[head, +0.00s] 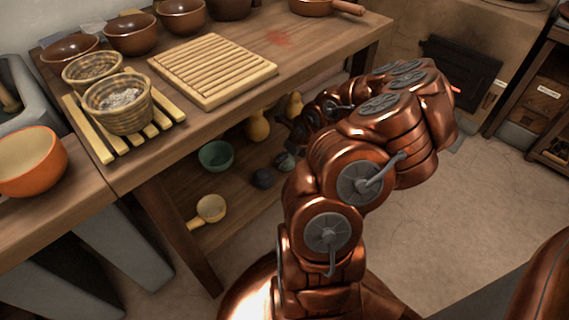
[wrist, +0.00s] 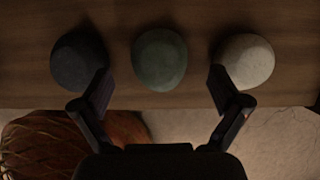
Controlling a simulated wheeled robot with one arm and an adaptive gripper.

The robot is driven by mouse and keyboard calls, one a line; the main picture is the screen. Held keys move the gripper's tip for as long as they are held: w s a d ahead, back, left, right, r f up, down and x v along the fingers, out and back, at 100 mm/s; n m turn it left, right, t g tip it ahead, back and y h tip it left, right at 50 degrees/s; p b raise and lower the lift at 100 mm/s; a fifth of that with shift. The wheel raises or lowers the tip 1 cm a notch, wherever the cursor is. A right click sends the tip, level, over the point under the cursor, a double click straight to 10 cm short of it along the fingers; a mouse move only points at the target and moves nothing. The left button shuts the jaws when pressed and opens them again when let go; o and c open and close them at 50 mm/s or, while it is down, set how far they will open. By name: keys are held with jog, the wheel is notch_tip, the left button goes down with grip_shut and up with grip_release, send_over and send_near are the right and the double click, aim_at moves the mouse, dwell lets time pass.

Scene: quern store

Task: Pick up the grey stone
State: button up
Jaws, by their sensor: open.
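Three rounded stones lie in a row on the wooden lower shelf. In the wrist view the left one is a dark slate-grey stone (wrist: 77,58), the middle one a grey-green stone (wrist: 159,58), the right one a pale stone (wrist: 246,60). In the head view the dark stone (head: 262,178) and the grey-green stone (head: 285,162) show beside my arm; I cannot make out the pale one there. My gripper (wrist: 160,78) is open and empty, its fingers spread either side of the middle stone. The left fingertip overlaps the dark stone's edge, the right the pale one's; contact cannot be told.
The table top (head: 330,45) overhangs the shelf. Open floor (head: 450,220) lies to the right.

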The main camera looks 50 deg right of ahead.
jog(key=shift+b+x, duration=0.55)
jog(key=shift+x, duration=0.95)
jog(key=c, duration=1.6)
jog(key=shift+o, duration=0.2)
jog(key=shift+r, duration=0.1)
